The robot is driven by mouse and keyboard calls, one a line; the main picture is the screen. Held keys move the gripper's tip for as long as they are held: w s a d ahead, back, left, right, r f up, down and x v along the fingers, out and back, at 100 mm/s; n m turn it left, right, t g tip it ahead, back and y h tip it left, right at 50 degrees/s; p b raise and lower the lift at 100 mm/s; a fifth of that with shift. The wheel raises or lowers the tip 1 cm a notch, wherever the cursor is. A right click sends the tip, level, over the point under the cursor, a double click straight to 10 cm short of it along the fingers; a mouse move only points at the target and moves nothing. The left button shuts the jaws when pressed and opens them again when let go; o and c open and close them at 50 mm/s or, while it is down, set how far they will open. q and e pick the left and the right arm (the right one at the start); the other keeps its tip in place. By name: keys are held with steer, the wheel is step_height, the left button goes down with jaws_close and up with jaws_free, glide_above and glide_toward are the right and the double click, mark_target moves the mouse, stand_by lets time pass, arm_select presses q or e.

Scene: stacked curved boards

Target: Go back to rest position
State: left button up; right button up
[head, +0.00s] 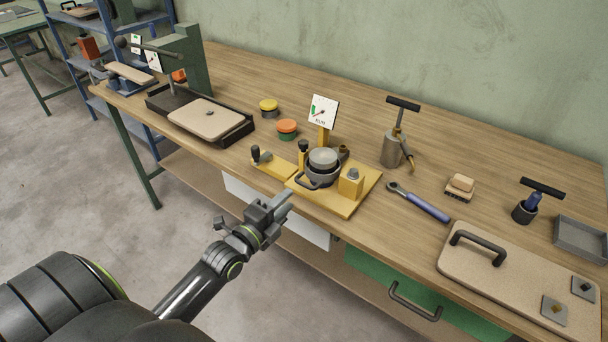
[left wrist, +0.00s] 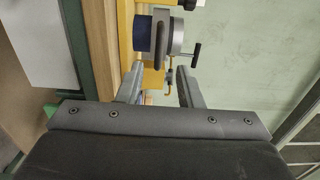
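My left gripper (head: 278,204) is in front of the bench's front edge, below and left of the yellow fixture. In the left wrist view its two fingers (left wrist: 159,84) stand apart with nothing held between them. The yellow fixture (head: 345,203) carries a round grey pot-like part (head: 322,170), a black-knobbed lever and a dial gauge (head: 323,111). The fingers look apart from the fixture. My right gripper is not in view.
The wooden bench (head: 420,195) also holds a press with a beige board (head: 207,118), orange and yellow buttons, a pump (head: 393,148), a blue-handled wrench (head: 420,203) and a beige handled board (head: 520,275). A green drawer (head: 385,280) lies below. Open floor is left.

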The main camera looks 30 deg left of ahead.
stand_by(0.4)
arm_select(q)
steer(key=s+a+f+n+g+y, duration=0.1)
steer(key=s+f+n+g, duration=0.25)
steer(key=f, duration=0.75)
steer(key=s+a+f+n+g+y, duration=0.1)
steer(key=s+a+f+n+g, duration=0.25)
steer(key=f, duration=0.85)
steer(key=s+f+n+g+y, duration=0.15)
steer(key=s+f+n, duration=0.35)
steer(key=f, duration=0.6)
steer(key=s+d+f+n+g, duration=0.2)
steer(key=s+f, duration=0.3)
steer(key=s, duration=0.4)
steer(key=s+d+f+n+g+h, duration=0.1)
steer(key=s+d+f+n+g, duration=0.1)
steer(key=s+f, duration=0.4)
steer(key=s+d+f+n+g, duration=0.3)
steer(key=s+f+g, duration=0.1)
steer(key=s, duration=1)
steer(key=shift+f, duration=0.65)
